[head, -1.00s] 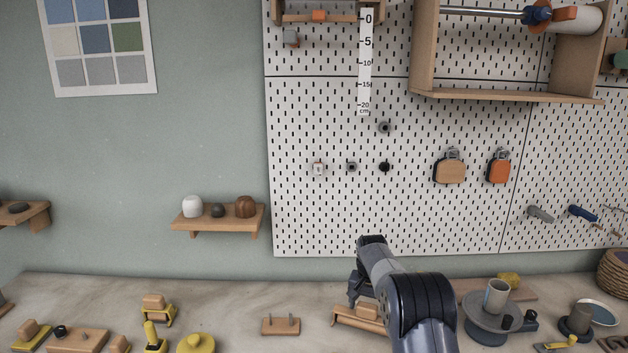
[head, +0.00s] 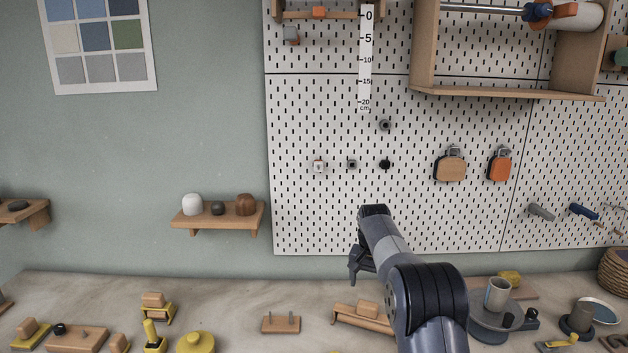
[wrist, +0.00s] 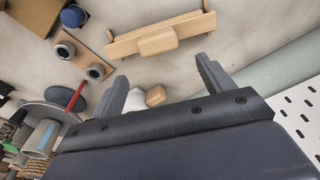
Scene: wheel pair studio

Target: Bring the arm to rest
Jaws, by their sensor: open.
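My gripper (wrist: 160,88) is open in the wrist view, its two fingers spread apart with nothing held between them. In the head view my gripper (head: 357,275) hangs at the end of my arm, above the bench and in front of the pegboard's lower edge. A long wooden piece with a block on it (head: 362,316) lies on the bench below it; the wooden piece also shows beyond the fingers in the wrist view (wrist: 160,34). My arm hides part of the bench to the right of it.
The pegboard (head: 310,220) stands behind. To the right a round grey stand (head: 486,325) carries a grey cup (head: 497,293). A small wooden peg block (head: 281,324) lies left of my gripper, with yellow items further left. The bench between them is partly bare.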

